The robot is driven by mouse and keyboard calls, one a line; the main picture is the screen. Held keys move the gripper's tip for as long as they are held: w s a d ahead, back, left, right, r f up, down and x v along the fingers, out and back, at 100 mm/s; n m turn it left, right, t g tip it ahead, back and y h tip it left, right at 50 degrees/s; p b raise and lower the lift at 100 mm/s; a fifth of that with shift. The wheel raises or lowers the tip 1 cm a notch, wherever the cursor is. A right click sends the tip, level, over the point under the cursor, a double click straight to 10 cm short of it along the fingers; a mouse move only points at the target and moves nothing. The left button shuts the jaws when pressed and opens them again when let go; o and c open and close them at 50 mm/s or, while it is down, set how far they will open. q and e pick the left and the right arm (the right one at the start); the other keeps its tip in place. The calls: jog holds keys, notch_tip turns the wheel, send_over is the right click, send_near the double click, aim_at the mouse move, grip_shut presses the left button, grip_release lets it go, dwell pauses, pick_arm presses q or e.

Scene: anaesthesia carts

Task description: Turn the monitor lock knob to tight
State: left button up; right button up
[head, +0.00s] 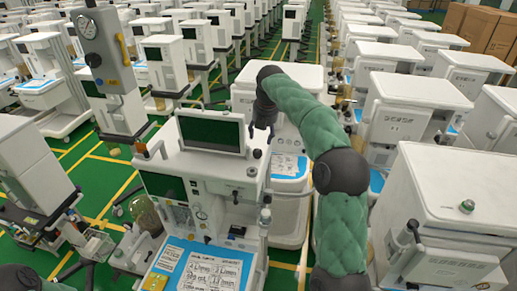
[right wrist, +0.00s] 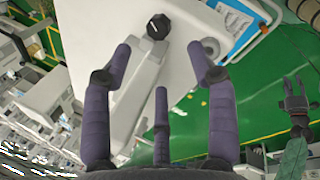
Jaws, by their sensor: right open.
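The black faceted knob (right wrist: 158,27) sits on a white surface at the top of the right wrist view. I cannot make out its turn setting or pick it out in the head view. My right gripper (right wrist: 159,60) is open, its purple fingers spread with the knob beyond the tips, apart from them. In the head view the right gripper (head: 262,132) is beside the right edge of the dark-screened monitor (head: 210,131) on the white cart (head: 200,168). My left gripper (right wrist: 294,95) shows small at the right of the wrist view, fingers apart and empty.
White carts stand close on both sides, with one (head: 447,190) at the right near my arm. A grey gauge unit (head: 103,50) rises at the left. Cardboard boxes (head: 487,30) stand at the far right. Green floor (head: 95,180) with yellow lines shows between carts.

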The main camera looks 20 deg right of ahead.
aim_at(258, 151)
jog(key=w+f+m+y, duration=0.1)
jog(key=f+m, duration=0.2)
jog(key=m, duration=0.1)
jog(key=w+f+m+y, duration=0.1)
jog(key=f+m, duration=0.2)
jog(key=m, duration=0.2)
jog(key=w+f+m+y, duration=0.1)
jog(key=f+m, duration=0.3)
jog(key=shift+w+d+m, duration=0.15)
jog(key=shift+w+m, duration=0.15)
jog(key=c, duration=1.1)
